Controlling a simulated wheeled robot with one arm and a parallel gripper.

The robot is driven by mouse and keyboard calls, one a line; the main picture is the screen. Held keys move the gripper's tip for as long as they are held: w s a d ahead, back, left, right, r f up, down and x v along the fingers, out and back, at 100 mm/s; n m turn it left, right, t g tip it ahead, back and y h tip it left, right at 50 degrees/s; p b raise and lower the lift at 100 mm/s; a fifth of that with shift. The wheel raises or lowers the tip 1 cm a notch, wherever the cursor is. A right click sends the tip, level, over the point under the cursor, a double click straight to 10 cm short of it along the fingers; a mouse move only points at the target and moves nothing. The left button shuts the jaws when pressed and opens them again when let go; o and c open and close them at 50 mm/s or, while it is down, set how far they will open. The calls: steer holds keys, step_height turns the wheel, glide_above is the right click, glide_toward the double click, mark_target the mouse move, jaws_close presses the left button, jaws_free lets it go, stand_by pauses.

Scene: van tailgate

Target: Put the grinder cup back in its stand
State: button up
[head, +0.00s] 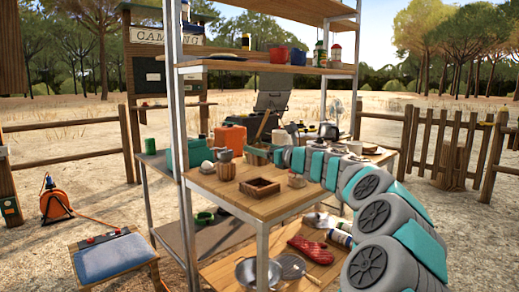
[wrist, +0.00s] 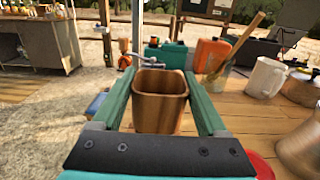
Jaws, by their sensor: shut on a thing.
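The grinder cup (wrist: 160,98) is a brown, square, open-topped wooden cup. In the wrist view it sits between the two green fingers of my gripper (wrist: 160,106), which is shut on it. The cup looks upright, and its inside looks empty. In the head view my gripper (head: 262,154) is above the wooden table (head: 235,203), toward its back. A low, square, dark-brown wooden holder (head: 260,187) with an open top stands on the table in front of it. A wooden piece with a grey top (head: 226,165) stands to the left. I cannot tell for sure which is the stand.
A small cup (head: 297,180) stands right of the wooden holder. An orange container (head: 230,138) stands behind. A jar with a wooden stick (wrist: 220,78) and a white mug (wrist: 264,77) are to the right in the wrist view. A shelf post (head: 178,130) rises at the table's left.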

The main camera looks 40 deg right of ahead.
steer(key=shift+f+b, duration=3.8)
steer(key=shift+b, duration=0.5)
steer(key=shift+f, duration=0.6)
steer(key=o, duration=1.3)
steer(key=shift+s, duration=0.15)
steer(key=s, duration=0.7)
steer(key=shift+s+d+p, duration=0.25)
steer(key=shift+d+p, duration=0.05)
steer(key=shift+p, duration=0.1)
steer(key=shift+s, duration=0.1)
